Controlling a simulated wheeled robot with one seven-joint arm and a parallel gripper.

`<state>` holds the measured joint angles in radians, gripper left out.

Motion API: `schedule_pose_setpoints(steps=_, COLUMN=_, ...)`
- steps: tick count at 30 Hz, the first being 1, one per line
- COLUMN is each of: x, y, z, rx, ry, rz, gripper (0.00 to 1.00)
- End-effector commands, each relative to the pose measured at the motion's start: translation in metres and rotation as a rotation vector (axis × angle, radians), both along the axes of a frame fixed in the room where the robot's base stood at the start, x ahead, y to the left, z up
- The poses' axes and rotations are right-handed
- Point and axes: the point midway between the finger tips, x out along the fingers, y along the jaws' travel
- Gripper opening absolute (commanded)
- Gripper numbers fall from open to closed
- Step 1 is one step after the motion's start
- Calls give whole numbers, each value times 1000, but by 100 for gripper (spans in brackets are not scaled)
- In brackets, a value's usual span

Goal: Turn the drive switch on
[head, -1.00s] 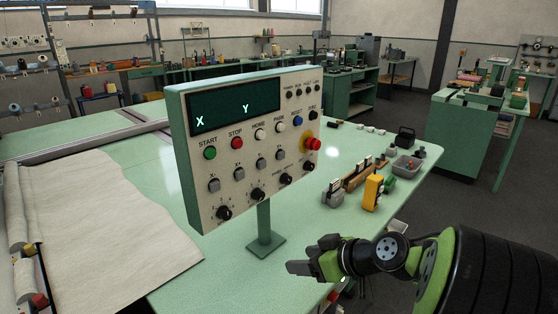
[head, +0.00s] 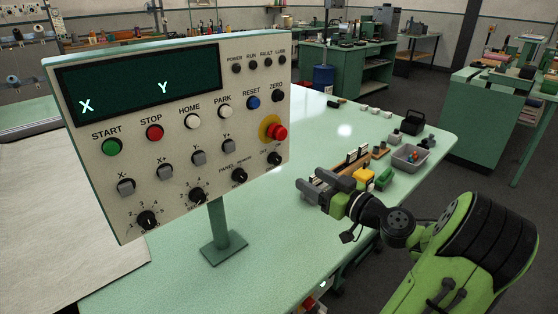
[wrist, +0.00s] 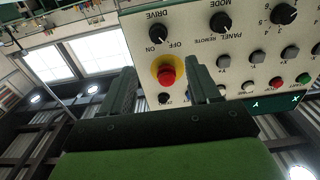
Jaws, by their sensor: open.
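The control panel (head: 180,130) stands on a post on the green bench, its face toward me. The drive switch (head: 275,158) is a small black knob at the panel's lower right, below the red emergency button (head: 277,132). In the wrist view the panel is upside down, and the drive switch (wrist: 156,34) sits under its DRIVE label, with ON and OFF marked beside it. Its exact pointer setting is hard to read. My gripper (head: 308,186) is open and empty, right of and below the switch, apart from the panel. Its fingers (wrist: 163,82) frame the emergency button in the wrist view.
The mode knob (wrist: 220,23) is beside the drive switch, labelled PANEL and REMOTE. A grey bin (head: 410,158), a yellow block (head: 365,178) and small parts lie on the bench (head: 270,215) behind my gripper. White cloth (head: 60,215) covers the bench at left.

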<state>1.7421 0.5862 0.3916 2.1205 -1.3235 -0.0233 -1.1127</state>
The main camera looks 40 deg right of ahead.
Motion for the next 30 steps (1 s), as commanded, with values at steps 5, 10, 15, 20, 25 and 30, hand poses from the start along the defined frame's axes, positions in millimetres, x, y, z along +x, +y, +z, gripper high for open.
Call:
schedule_pose_setpoints(steps=5, x=48, y=3, z=0, rx=0, ry=-2, rz=7, gripper=61)
schedule_pose_setpoints(steps=10, x=89, y=4, z=1, rx=0, ry=-1, rz=5, gripper=61)
schedule_pose_setpoints(steps=15, x=115, y=4, z=0, rx=0, ry=1, rz=2, gripper=61)
schedule_pose_setpoints(steps=20, x=122, y=4, z=0, rx=2, ry=1, rz=0, gripper=61)
schedule_pose_setpoints(steps=25, x=122, y=4, z=0, rx=2, ry=1, rz=0, gripper=61)
schedule_pose_setpoints(steps=30, x=122, y=4, z=0, rx=1, ry=1, rz=0, gripper=35)
